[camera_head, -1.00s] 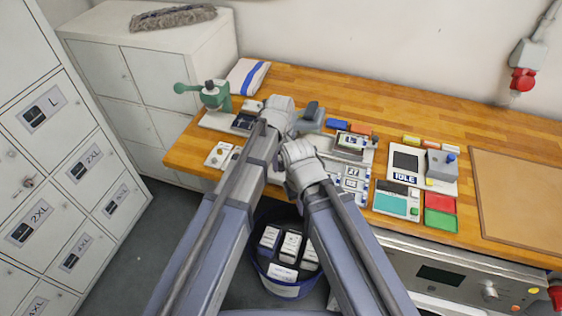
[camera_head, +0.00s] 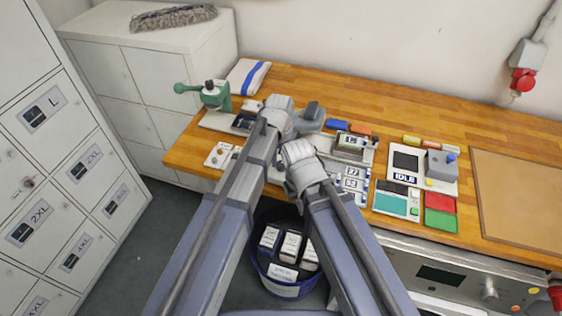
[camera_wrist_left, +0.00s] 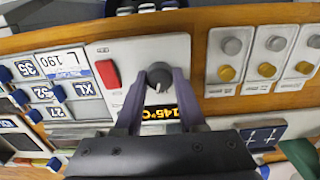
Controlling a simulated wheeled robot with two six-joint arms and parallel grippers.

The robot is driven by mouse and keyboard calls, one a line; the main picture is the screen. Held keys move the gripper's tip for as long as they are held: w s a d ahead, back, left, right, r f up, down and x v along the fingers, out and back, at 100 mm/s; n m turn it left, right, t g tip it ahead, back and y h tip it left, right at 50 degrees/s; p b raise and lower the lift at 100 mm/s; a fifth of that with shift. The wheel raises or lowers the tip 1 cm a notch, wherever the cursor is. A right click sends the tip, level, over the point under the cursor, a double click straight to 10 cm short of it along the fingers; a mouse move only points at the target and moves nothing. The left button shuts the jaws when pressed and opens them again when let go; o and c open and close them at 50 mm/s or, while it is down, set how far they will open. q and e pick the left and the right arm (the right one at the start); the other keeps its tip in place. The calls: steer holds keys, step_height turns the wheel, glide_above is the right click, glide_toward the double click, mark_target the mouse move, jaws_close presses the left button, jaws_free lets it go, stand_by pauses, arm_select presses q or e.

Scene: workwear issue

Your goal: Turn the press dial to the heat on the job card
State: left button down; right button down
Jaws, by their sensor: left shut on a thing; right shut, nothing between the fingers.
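In the left wrist view my left gripper (camera_wrist_left: 163,82) is shut on the dark round press dial (camera_wrist_left: 159,70), one finger on each side. The dial sits on a light grey panel (camera_wrist_left: 118,52). A display (camera_wrist_left: 160,112) with yellow characters below it reads 145°C, partly covered by the fingers. A card (camera_wrist_left: 66,62) to the left reads "L 190". In the head view my left gripper (camera_head: 279,108) is over the worktop; its fingertips and the dial are hidden. My right gripper (camera_head: 298,154) is lower and to its right, shut and empty, its fingertips hard to see.
A red switch (camera_wrist_left: 107,74) is left of the dial, and several pairs of grey and yellow knobs are to the right. Number tiles (camera_head: 352,172) lie right of my right gripper. A blue bin (camera_head: 282,287) with boxes stands below. A brown board (camera_head: 520,195) lies at right.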

mark_target(281, 163)
arm_select(q)
steer(key=m, duration=0.5)
steer(key=shift+m, duration=0.3)
stand_by(0.5)
steer(key=c, duration=0.5)
jaws_free()
step_height(281, 163, up, 8)
steer(key=p, duration=0.8)
steer(key=shift+f, duration=0.1)
